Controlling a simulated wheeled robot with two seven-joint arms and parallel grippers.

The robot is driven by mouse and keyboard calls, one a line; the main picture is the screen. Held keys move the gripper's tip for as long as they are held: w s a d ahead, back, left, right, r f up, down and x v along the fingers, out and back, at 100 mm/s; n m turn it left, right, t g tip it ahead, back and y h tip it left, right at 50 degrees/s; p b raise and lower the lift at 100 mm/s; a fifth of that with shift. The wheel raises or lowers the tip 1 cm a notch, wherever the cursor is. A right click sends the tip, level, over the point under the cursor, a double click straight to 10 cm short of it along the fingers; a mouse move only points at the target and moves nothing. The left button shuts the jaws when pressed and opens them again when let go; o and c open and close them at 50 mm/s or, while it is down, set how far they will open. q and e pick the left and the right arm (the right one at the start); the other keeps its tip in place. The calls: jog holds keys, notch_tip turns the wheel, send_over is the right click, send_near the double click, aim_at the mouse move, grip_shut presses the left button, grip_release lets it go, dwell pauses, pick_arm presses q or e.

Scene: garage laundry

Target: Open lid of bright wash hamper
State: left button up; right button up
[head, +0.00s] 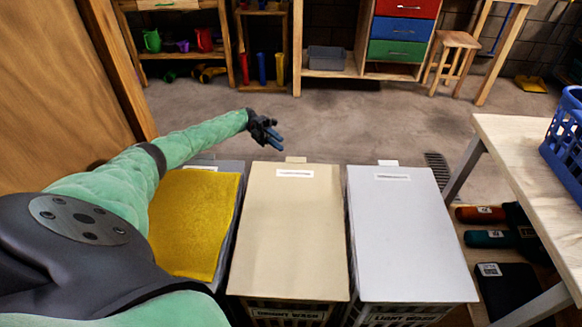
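The bright wash hamper stands in the middle of a row of three, its front label (290,313) partly readable. Its beige lid (292,228) lies flat and shut, with a white label strip and a small tab (296,159) at the far edge. My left gripper (278,141) is beyond and a little left of that tab, apart from the lid in the picture. Its two blue-tipped fingers look slightly parted, with nothing between them. My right gripper is out of view.
A light wash hamper with a white lid (410,235) stands right, also shut. A yellow cloth (192,225) covers the left hamper. A wooden table (520,150) with a blue basket (568,140) is at right. Shelves (330,65) line the back. Concrete floor beyond the hampers is clear.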

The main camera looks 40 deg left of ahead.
aim_at(292, 158)
pick_arm(q)
jog(key=shift+s+d+f+p, duration=0.15)
jog(key=shift+s+d+f, duration=0.15)
jog(key=shift+d, duration=0.95)
jog(key=shift+s+d+f+p, duration=0.2)
jog(key=shift+s+d+f, duration=0.15)
jog(key=shift+d, duration=0.9)
jog(key=shift+s+d+f+p, duration=0.15)
jog(key=shift+s+d+f, duration=0.15)
jog(key=shift+d, duration=0.95)
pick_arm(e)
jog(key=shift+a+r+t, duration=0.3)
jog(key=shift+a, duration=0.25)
pick_arm(q)
jog(key=shift+c, duration=0.2)
grip_shut()
